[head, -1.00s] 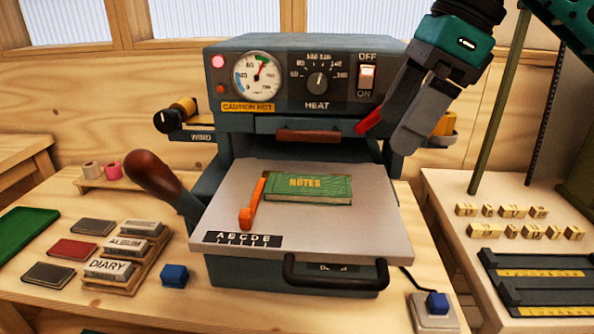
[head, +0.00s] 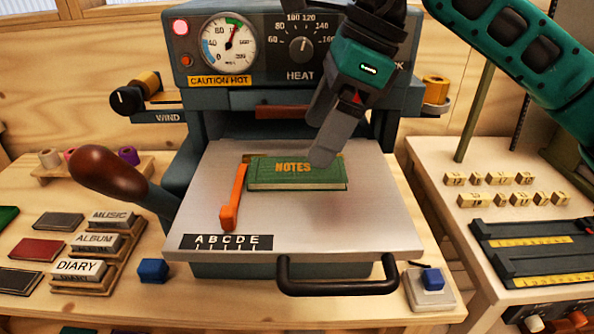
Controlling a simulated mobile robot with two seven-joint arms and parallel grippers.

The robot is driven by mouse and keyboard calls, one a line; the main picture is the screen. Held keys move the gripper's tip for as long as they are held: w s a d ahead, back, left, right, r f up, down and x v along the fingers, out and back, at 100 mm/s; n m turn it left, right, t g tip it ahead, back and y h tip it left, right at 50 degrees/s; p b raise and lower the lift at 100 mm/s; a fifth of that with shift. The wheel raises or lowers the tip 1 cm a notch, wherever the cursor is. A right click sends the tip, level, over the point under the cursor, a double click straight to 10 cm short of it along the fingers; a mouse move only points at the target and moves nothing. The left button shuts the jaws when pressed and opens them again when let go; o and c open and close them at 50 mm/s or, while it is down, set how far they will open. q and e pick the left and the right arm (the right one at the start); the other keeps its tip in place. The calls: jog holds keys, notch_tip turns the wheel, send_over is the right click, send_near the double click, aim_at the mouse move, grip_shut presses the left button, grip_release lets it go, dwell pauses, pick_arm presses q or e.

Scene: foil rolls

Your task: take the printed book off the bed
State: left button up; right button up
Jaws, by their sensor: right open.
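The printed book is a green book (head: 285,180) with "NOTES" in gold letters. It lies flat on the pale bed (head: 330,228) of the foil press, against an orange stop (head: 234,197) on its left. My right gripper (head: 322,140) is open, pointing down over the right end of the book. Its grey fingers overlap the book's upper right corner in the picture. I cannot tell whether they touch it. Nothing is held. My left gripper is not in view.
The press body with its gauge (head: 228,44) and heat dial (head: 301,47) stands behind the bed, marked "CAUTION HOT". A brown-knobbed lever (head: 112,172) is at the left and a black handle (head: 337,286) in front. Book stacks (head: 85,268) and a blue block (head: 153,270) lie left.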

aim_at(298, 169)
jog(key=x, duration=0.5)
jog(key=shift+s+a, duration=0.15)
jog(key=shift+a, duration=0.05)
jog(key=shift+c, duration=0.2)
jog(key=c, duration=1.1)
jog(key=shift+c, duration=0.2)
jog(key=shift+r, duration=0.15)
